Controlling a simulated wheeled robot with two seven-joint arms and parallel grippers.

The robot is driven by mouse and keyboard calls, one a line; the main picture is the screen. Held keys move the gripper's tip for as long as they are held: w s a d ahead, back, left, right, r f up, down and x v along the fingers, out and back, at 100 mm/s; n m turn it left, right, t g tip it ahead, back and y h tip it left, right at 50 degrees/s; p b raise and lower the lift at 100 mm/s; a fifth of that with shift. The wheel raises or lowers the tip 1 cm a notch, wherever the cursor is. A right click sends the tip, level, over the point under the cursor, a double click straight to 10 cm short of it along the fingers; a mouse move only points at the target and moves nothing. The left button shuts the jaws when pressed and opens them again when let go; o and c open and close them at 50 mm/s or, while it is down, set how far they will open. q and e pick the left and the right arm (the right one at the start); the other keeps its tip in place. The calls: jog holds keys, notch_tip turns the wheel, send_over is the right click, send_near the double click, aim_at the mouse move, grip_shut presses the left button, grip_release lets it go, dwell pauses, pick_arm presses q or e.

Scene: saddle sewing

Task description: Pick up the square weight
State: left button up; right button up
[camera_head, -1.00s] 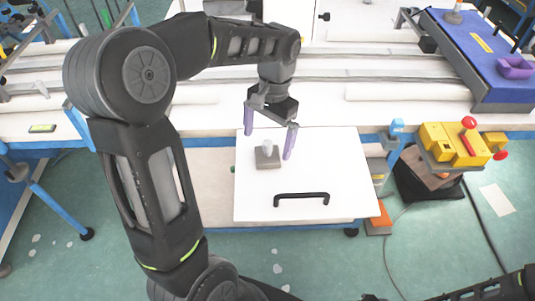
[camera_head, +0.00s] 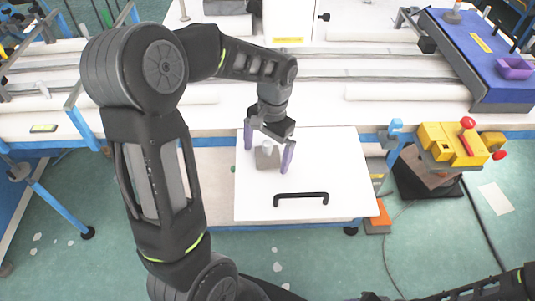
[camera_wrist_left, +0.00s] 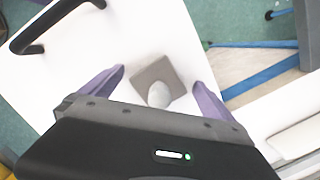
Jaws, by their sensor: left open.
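The square weight (camera_head: 267,160) is a grey-brown square block with a pale rounded knob on top. It rests on a white board with a black handle. My left gripper (camera_head: 266,158) is open above it, with purple fingers to the left and right of the weight. In the left wrist view, the weight (camera_wrist_left: 158,81) shows between the two spread fingers (camera_wrist_left: 160,88), with clear gaps on both sides. My right gripper is not in view; only part of my right arm shows at the lower right.
The white board (camera_head: 250,200) carries a black handle (camera_head: 301,198) in front of the weight. A long white table (camera_head: 390,70) lies behind it. A yellow device with red knobs (camera_head: 455,143) stands to the right. A blue bench (camera_head: 475,50) with a purple object is at the upper right.

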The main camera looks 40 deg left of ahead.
aim_at(266, 143)
pick_arm(q)
jog(key=shift+c, duration=0.2)
jog(key=c, duration=1.9)
jog(key=shift+r, duration=0.1)
jog(key=shift+c, duration=0.2)
notch_tip(266, 143, up, 10)
jog(key=shift+f+b, duration=0.1)
jog(key=shift+b, duration=0.2)
